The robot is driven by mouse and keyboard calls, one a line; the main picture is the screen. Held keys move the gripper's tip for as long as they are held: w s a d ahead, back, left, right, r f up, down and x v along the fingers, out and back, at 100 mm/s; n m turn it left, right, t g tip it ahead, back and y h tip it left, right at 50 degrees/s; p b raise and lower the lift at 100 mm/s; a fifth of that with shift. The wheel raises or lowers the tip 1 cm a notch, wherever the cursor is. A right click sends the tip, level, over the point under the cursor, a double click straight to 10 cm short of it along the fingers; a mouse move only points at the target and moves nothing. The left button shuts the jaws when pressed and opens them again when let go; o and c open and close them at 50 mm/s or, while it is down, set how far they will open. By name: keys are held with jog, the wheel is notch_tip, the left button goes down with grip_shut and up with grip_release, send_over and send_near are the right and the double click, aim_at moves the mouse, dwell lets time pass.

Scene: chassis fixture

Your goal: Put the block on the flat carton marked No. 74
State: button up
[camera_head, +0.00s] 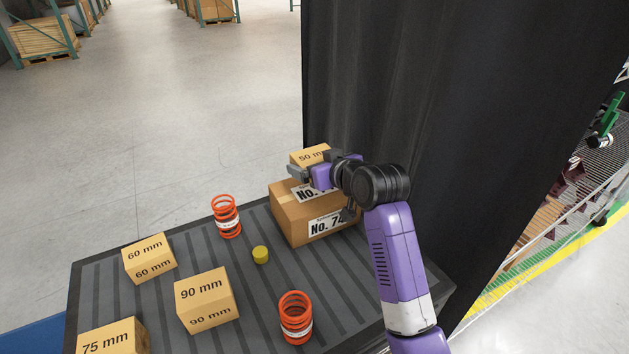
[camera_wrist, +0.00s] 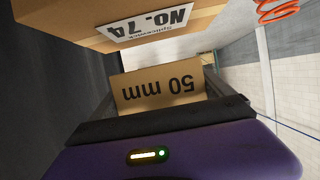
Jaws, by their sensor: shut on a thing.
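The flat carton marked No. 74 (camera_head: 290,222) is a brown box with white labels at the back right of the dark ribbed table. It also shows upside down at the top of the wrist view (camera_wrist: 95,12). My gripper (camera_head: 311,168) is shut on a small tan block marked 50 mm (camera_head: 309,154). In the wrist view the block (camera_wrist: 165,93) sits between the fingers with its label upside down. In the head view the block and gripper appear at the carton's top. I cannot tell whether the block touches it. My gripper hides part of the carton's top label.
On the table (camera_head: 150,307) stand blocks marked 60 mm (camera_head: 149,258), 90 mm (camera_head: 206,299) and 75 mm (camera_head: 112,340). Two orange springs (camera_head: 226,216) (camera_head: 296,317) and a small yellow cylinder (camera_head: 260,255) stand near the middle. A black curtain (camera_head: 430,90) hangs behind the carton.

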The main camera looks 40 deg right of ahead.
jog(key=shift+f, duration=2.65)
jog(key=shift+f, duration=0.1)
jog(key=shift+f, duration=0.1)
jog(key=o, duration=1.3)
jog(key=shift+c, duration=0.2)
jog(key=v, duration=1.2)
jog(key=shift+b, duration=0.3)
